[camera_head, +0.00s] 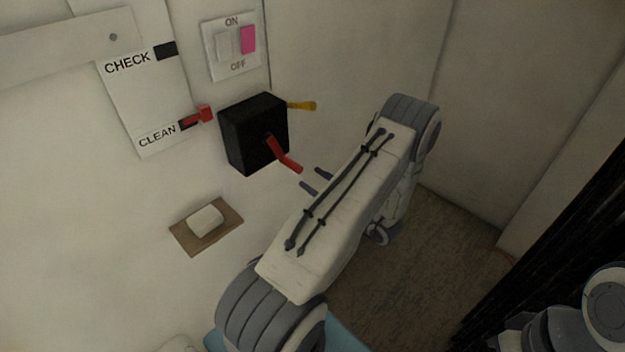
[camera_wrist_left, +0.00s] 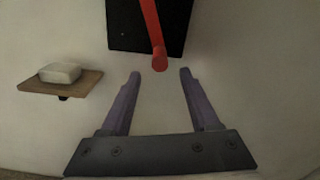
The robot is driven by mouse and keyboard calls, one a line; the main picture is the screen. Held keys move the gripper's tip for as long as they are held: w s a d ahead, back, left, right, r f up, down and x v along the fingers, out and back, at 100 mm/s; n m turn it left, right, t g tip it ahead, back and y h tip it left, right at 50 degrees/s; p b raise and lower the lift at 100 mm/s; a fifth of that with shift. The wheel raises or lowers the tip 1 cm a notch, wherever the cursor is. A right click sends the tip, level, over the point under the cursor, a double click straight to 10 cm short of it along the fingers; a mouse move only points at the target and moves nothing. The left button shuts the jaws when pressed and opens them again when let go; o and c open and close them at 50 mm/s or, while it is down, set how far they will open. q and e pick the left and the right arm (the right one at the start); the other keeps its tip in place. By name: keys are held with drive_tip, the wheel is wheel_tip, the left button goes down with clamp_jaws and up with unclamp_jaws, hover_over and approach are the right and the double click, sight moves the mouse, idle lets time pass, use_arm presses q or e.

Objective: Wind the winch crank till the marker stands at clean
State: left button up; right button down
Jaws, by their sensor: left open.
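The winch is a black box (camera_head: 252,132) on the wall. Its red crank (camera_head: 281,153) slants down to the right in the head view. The red marker (camera_head: 204,113) stands beside the CLEAN label (camera_head: 157,136), at the dark patch there, well below the CHECK label (camera_head: 128,63). My left gripper (camera_head: 316,181) is open and empty, its fingertips just off the crank's free end. In the left wrist view the crank's red end (camera_wrist_left: 159,62) shows just beyond the gap between the fingertips (camera_wrist_left: 160,73). My right gripper is not in view.
A yellow lever (camera_head: 301,106) sticks out at the box's right. Above is a switch plate (camera_head: 231,47) marked ON and OFF, with a pink part. A small wooden shelf (camera_head: 232,211) bears a white block (camera_head: 206,221) below left of the box. Bare wall lies between them.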

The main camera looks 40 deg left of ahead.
use_arm(q)
drive_tip(key=c, duration=0.4)
drive_tip(key=shift+w+d+f+n+b, duration=0.1)
drive_tip(key=shift+w+n+b, duration=0.3)
drive_tip(key=shift+n, duration=0.1)
drive_tip(key=c, duration=0.5)
drive_tip(key=w+n+g+b, duration=0.1)
drive_tip(key=n, duration=0.2)
drive_tip(key=w+d+n+b, duration=0.1)
drive_tip(key=w+n+b, duration=0.1)
drive_tip(key=n, duration=0.2)
drive_tip(key=w+n+g+b, duration=0.1)
drive_tip(key=w+n, duration=0.1)
drive_tip(key=n, duration=0.1)
drive_tip(key=shift+w+d+r+n+g+b, duration=0.25)
drive_tip(key=shift+d+n+g+b, duration=0.05)
drive_tip(key=shift+d+n+b, duration=0.1)
clamp_jaws()
drive_tip(key=s+a+n+g+h+p, duration=0.1)
drive_tip(key=s+a+n+p, duration=0.2)
drive_tip(key=a+n, duration=0.4)
drive_tip(key=shift+a+r+n+g, duration=0.25)
drive_tip(key=shift+n+g, duration=0.05)
drive_tip(key=shift+n, duration=0.6)
